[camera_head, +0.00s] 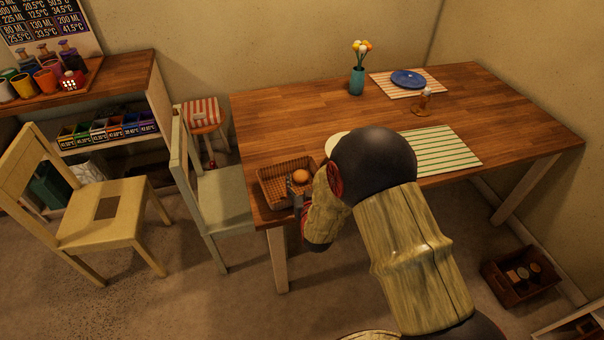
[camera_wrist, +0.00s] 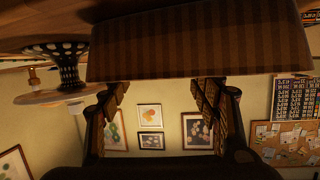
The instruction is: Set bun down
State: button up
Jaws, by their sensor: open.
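The bun (camera_head: 301,176) is a small round orange-brown thing that shows at the right part of a woven basket (camera_head: 272,172) on the table's left front corner. My gripper (camera_head: 296,198) is at the basket's near right side, close to the bun and partly hidden by my arm. In the wrist view, my gripper (camera_wrist: 163,95) has its fingers wide apart with nothing seen between them. A brown striped surface, probably the basket's side (camera_wrist: 200,45), fills the top there. I cannot make out the bun in the wrist view, nor whether a finger touches it.
A pale chair (camera_head: 222,195) stands left of the table.

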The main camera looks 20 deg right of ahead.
jog(key=p+v, duration=0.1)
jog(key=v, duration=0.5)
jog(key=shift+r, duration=0.2)
jog(key=s+a+r+n+g+y, duration=0.1)
jog(key=s+r+g, duration=0.15)
jog(key=r, duration=0.55)
jog(key=s+a+r+g+y, duration=0.1)
jog(key=s+a+r, duration=0.15)
jog(key=r, duration=0.45)
jog(key=s+d+r+g, duration=0.1)
jog(key=s+r, duration=0.2)
jog(key=s, duration=0.5)
jog(key=s+d+r+n+g, duration=0.1)
jog(key=s+r+g, duration=0.1)
jog(key=s, duration=0.7)
jog(key=s+d+r+g, duration=0.1)
jog(key=s+r, duration=0.3)
jog(key=s, duration=0.4)
jog(key=shift+s+r+g, duration=0.25)
jog(key=shift+r+g, duration=0.05)
jog(key=shift+g, duration=0.35)
